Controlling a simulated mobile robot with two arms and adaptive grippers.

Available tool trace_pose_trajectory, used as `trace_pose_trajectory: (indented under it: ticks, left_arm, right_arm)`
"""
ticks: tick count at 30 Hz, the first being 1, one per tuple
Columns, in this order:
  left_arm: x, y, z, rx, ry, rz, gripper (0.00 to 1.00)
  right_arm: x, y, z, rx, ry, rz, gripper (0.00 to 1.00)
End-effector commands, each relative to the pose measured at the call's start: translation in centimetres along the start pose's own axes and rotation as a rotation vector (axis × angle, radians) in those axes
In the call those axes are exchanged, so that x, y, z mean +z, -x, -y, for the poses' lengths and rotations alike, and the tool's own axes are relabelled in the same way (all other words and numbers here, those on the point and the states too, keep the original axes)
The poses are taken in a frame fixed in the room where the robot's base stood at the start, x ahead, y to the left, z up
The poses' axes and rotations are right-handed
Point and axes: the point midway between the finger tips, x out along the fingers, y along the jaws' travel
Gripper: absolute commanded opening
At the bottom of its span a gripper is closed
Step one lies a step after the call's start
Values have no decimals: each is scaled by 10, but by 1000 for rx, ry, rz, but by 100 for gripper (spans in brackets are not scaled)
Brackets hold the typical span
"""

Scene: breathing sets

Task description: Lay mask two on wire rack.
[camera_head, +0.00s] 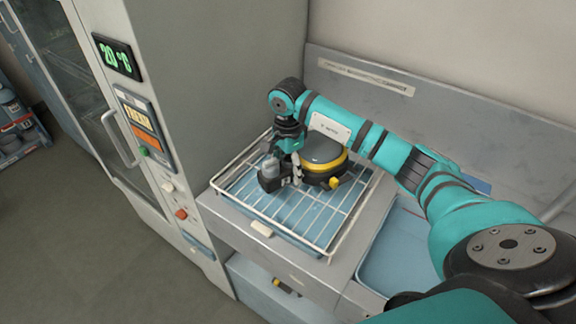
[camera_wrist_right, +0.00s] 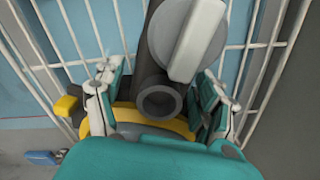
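The mask (camera_head: 322,149), a dark grey round body with a yellow ring and yellow knobs, is at the wire rack (camera_head: 341,229), over its back part. Whether it rests fully on the wires is hidden. My right gripper (camera_head: 283,176) is low at the mask's front left side. In the right wrist view, its fingers (camera_wrist_right: 160,92) stand apart on either side of the mask's grey tube (camera_wrist_right: 150,75), with a gap showing at the left finger. The yellow ring (camera_wrist_right: 70,106) shows below them. My left gripper is out of view.
The rack lies over a blue tray on a grey bench. A cabinet with a 20 °C display (camera_head: 118,55) stands close on the left. A wall is behind, and another blue tray (camera_head: 393,250) is to the right. The rack's front part is clear.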

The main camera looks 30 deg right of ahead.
Motion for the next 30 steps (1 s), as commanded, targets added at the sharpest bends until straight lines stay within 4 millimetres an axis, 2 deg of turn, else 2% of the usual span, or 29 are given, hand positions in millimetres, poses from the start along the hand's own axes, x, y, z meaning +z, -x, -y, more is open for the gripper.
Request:
trace_pose_trajectory:
  ticks: [10,11,14,22,27,30]
  left_arm:
    - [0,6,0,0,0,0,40]
    - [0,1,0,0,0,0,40]
    - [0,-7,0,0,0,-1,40]
    - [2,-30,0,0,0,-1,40]
    - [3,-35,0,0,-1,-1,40]
    - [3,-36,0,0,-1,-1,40]
  right_arm:
    - [0,5,0,1,0,1,76]
    - [0,6,0,-1,0,0,76]
    - [0,18,1,-5,1,0,76]
    - [0,76,1,-6,0,-2,76]
    - [0,108,1,-4,0,-1,76]
    - [0,117,1,-2,0,-1,76]
